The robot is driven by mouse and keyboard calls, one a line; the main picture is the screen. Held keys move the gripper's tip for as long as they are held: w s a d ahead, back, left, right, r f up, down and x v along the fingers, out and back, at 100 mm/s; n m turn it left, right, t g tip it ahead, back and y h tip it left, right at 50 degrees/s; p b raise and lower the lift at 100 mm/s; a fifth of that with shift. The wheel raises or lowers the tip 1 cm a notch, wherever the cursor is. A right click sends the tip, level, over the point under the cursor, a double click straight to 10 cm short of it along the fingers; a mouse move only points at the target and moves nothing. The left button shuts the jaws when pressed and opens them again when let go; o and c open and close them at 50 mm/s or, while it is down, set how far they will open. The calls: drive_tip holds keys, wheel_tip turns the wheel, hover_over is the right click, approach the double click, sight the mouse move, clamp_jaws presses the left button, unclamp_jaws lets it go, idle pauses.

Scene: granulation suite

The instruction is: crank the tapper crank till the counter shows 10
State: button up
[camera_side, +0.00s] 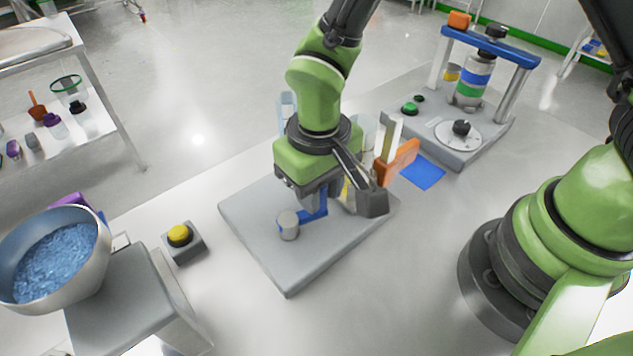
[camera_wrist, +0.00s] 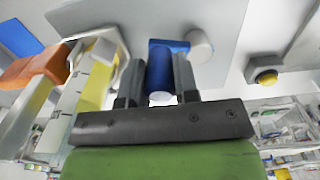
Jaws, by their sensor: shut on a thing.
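The tapper crank is a blue arm (camera_side: 312,214) on a round grey hub (camera_side: 288,226), above a grey base plate (camera_side: 262,240). In the wrist view the arm (camera_wrist: 170,44) joins the grey hub (camera_wrist: 200,46), and an upright blue handle (camera_wrist: 160,72) stands between my fingers. My gripper (camera_side: 322,197) is shut on this handle, with a finger on each side in the wrist view (camera_wrist: 158,88). My wrist hides most of the handle in the side view. I see no readable counter in either view.
An orange block (camera_side: 398,162) and a yellow-marked clear cylinder (camera_wrist: 97,73) stand close to my gripper. A yellow button box (camera_side: 180,236) and a bowl of blue granules (camera_side: 52,258) are to the left. A blue-topped press stand (camera_side: 490,46) is behind right.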

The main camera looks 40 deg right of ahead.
drive_tip(key=shift+s+a, duration=0.5)
drive_tip(key=shift+s, duration=0.35)
drive_tip(key=shift+s+a, duration=0.3)
drive_tip(key=shift+a, duration=0.2)
drive_tip(key=shift+s+a, duration=0.3)
drive_tip(key=shift+a, duration=0.2)
drive_tip(key=shift+a, duration=0.1)
drive_tip(key=shift+a, duration=1.1)
drive_tip(key=shift+s, duration=0.1)
drive_tip(key=shift+a, duration=0.1)
